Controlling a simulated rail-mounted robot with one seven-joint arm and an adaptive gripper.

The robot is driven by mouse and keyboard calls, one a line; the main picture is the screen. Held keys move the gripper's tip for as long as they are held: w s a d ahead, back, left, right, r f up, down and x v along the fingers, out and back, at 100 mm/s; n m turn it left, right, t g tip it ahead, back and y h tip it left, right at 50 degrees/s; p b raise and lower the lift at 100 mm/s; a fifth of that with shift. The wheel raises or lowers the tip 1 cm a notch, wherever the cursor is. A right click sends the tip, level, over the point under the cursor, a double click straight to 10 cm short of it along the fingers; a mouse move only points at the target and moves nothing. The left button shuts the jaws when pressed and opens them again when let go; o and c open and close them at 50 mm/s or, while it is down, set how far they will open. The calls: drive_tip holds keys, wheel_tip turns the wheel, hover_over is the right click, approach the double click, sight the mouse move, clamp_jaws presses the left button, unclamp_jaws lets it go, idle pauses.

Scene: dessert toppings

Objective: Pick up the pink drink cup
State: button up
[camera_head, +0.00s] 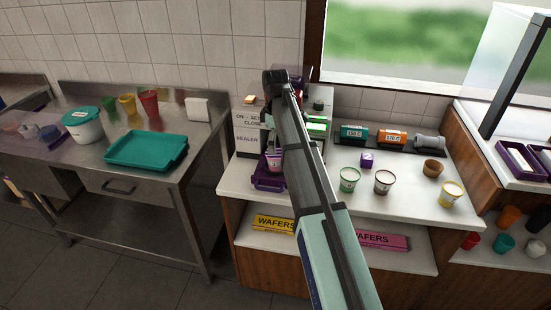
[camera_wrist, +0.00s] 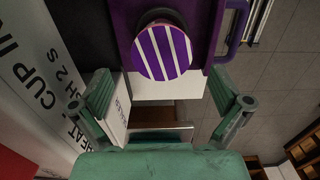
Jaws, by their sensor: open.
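The pink drink cup (camera_head: 274,161) stands in the purple holder (camera_head: 268,182) of the cup sealer, left of my arm in the head view. In the wrist view I see a round purple-and-white striped top (camera_wrist: 163,52), apparently the cup's, with the purple holder (camera_wrist: 120,22) around it. My gripper (camera_wrist: 160,92) is open. Its two green fingers are spread left and right, with the striped top beyond and between them. Nothing is between the fingertips. In the head view my arm hides part of the sealer, and I cannot make out the fingers clearly.
The sealer's lettered panel (camera_head: 249,135) stands close on the left; it also fills the wrist view's left side (camera_wrist: 42,85). Several tubs, including a green-rimmed one (camera_head: 349,179), stand to the right on the white counter (camera_head: 320,203). A teal tray (camera_head: 146,150) lies on the steel table.

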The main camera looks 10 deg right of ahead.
sight(276, 155)
drive_tip(key=shift+s+f+p, duration=0.15)
drive_tip(key=shift+f+p, duration=0.35)
drive_tip(key=shift+f, duration=0.4)
drive_tip(key=shift+f+p, duration=0.55)
drive_tip(key=shift+f, duration=1.3)
drive_tip(key=c, duration=1.4)
drive_tip(key=shift+r, duration=0.1)
